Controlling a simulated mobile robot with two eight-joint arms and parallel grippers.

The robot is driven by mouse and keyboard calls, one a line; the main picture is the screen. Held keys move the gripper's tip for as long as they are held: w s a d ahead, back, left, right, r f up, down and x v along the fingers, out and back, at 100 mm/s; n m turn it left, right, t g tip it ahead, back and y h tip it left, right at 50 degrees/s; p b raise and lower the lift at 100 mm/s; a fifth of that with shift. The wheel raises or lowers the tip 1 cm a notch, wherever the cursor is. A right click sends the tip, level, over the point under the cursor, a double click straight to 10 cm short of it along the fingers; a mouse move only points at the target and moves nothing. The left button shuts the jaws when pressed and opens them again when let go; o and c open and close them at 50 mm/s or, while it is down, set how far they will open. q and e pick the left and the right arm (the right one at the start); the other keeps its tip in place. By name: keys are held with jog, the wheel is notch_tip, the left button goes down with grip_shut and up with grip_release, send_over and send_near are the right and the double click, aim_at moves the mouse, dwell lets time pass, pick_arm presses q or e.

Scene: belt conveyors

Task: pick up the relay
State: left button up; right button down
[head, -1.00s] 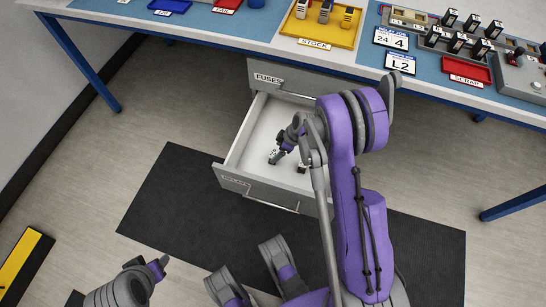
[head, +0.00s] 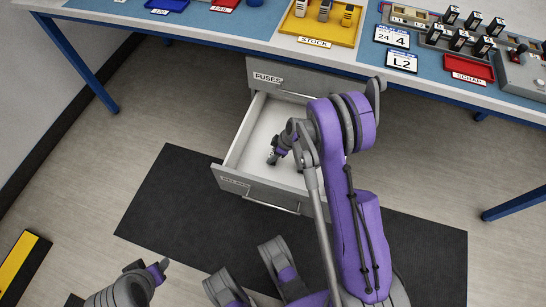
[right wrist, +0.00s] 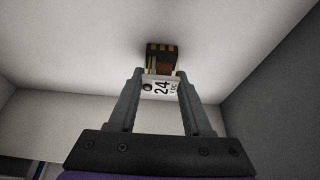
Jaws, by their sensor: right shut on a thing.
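The relay (right wrist: 162,62) is a small block with a white face marked 24 VDC, a reddish-brown middle and gold contacts on a dark end. In the right wrist view it sits between the fingertips of my right gripper (right wrist: 158,80), which is shut on it. My right arm hides the right part of the drawer. The jaws of my left gripper are not in view.
The drawer's walls stand close around the gripper. A shut drawer labelled FUSES (head: 290,78) is above. The workbench (head: 230,38) overhangs behind, with a yellow STOCK tray (head: 298,30), a red scrap tray (head: 473,68) and several relays in a grey rack (head: 450,42).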

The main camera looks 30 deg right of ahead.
jog(key=shift+r, duration=0.1)
notch_tip(320, 180, up, 10)
jog(key=p, duration=0.2)
jog(key=shift+p, duration=0.4)
